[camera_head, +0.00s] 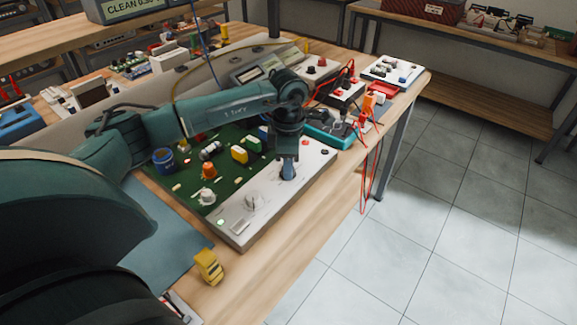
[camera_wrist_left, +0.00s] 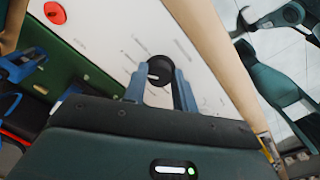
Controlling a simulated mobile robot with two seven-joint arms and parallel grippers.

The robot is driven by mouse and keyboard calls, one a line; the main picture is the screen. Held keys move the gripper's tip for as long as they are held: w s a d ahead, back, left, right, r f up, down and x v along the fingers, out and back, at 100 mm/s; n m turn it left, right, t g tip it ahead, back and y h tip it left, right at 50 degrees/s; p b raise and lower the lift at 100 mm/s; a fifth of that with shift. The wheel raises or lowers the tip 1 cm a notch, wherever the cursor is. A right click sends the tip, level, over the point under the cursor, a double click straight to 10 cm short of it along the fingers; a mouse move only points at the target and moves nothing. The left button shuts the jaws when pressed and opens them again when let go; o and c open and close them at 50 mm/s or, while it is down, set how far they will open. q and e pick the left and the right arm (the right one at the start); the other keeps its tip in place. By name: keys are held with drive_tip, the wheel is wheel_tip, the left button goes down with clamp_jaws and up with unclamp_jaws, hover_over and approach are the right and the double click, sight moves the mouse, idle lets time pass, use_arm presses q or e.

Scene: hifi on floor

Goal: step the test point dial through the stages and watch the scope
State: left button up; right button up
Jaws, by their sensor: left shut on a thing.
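A large amplifier board (camera_head: 235,180) lies on the workbench, with a green circuit area and a white panel strip along its front. My left gripper (camera_head: 288,172) reaches down onto the right part of the white strip. In the left wrist view its two blue-grey fingers (camera_wrist_left: 160,88) are shut on a black round dial (camera_wrist_left: 155,70) with a white pointer mark, set among printed marks. The fingers hide the dial in the head view. A grey box with a lit display (camera_head: 135,6) reading "CLEAN" and a partly cut-off number stands at the top left. My right gripper is not in view.
Red leads (camera_head: 371,160) hang over the bench's right edge. Boxes and a teal tray (camera_head: 331,133) crowd the back right. The tiled floor (camera_head: 440,200) is clear.

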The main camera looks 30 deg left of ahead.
use_arm(q)
drive_tip(key=shift+m, duration=0.4)
drive_tip(key=o, duration=1)
drive_tip(key=shift+c, duration=0.2)
wheel_tip(320, 180, up, 13)
drive_tip(key=shift+b, duration=0.4)
